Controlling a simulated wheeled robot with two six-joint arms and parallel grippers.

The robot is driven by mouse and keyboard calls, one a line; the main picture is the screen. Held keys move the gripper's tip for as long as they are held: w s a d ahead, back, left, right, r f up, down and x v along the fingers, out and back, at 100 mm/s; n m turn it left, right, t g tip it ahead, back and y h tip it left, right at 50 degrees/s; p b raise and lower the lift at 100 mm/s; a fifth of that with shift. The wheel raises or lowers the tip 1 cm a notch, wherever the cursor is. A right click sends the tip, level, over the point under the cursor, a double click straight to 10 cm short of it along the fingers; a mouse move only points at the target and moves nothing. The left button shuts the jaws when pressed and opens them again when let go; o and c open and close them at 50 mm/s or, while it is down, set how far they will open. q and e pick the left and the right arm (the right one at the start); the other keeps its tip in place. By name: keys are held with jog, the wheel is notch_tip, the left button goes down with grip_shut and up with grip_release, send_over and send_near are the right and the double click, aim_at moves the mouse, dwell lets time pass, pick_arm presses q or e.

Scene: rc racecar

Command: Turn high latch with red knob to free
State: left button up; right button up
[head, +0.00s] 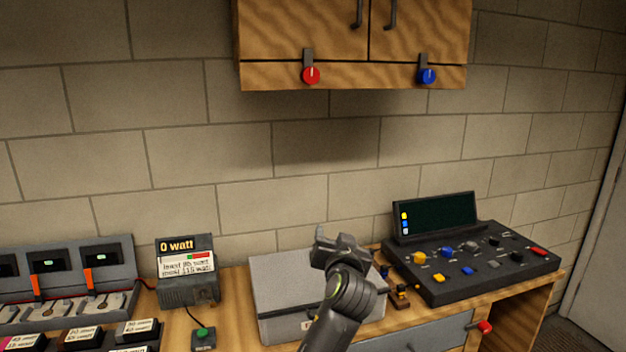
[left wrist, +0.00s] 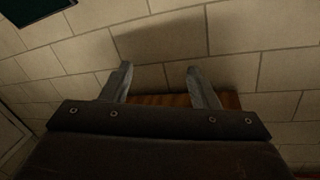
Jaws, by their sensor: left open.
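The red knob (head: 311,75) sits at the lower edge of the left door of the wooden wall cabinet (head: 272,30). A dark latch bar (head: 308,56) stands upright above the knob. My left gripper (head: 338,243) is well below the cabinet, above the grey box on the bench, and is not touching the latch. In the left wrist view its two fingers (left wrist: 160,82) are spread apart with nothing between them. Behind them are the block wall and a strip of wood. The red knob does not show clearly there. My right gripper is not in view.
A blue knob (head: 428,76) with its own latch is on the cabinet's right door. On the bench stand a grey box (head: 282,280), a black control console (head: 470,262) and a "0 watt" meter (head: 187,270). The wall space below the cabinet is clear.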

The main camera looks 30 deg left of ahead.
pick_arm(q)
notch_tip(320, 180, up, 15)
jog(key=d+n+t+y, duration=0.1)
jog(key=n+y, duration=0.2)
jog(key=n+y+p, duration=0.1)
jog(key=n+y, duration=0.2)
jog(key=y, duration=0.1)
send_near(312, 77)
jog(key=p+x, duration=0.2)
jog(key=p, duration=0.1)
jog(key=p+x, duration=0.2)
jog(key=x, duration=0.1)
jog(key=p+x, duration=0.3)
jog(key=shift+r+p, duration=0.35)
jog(key=shift+r, duration=0.05)
jog(key=shift+w+a+r, duration=0.1)
jog(key=shift+w+a, duration=0.35)
jog(key=shift+a, duration=0.1)
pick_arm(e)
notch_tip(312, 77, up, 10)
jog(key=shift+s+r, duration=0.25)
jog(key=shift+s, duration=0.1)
pick_arm(q)
jog(key=shift+h, duration=0.3)
jog(key=shift+g, duration=0.3)
jog(key=c, duration=1)
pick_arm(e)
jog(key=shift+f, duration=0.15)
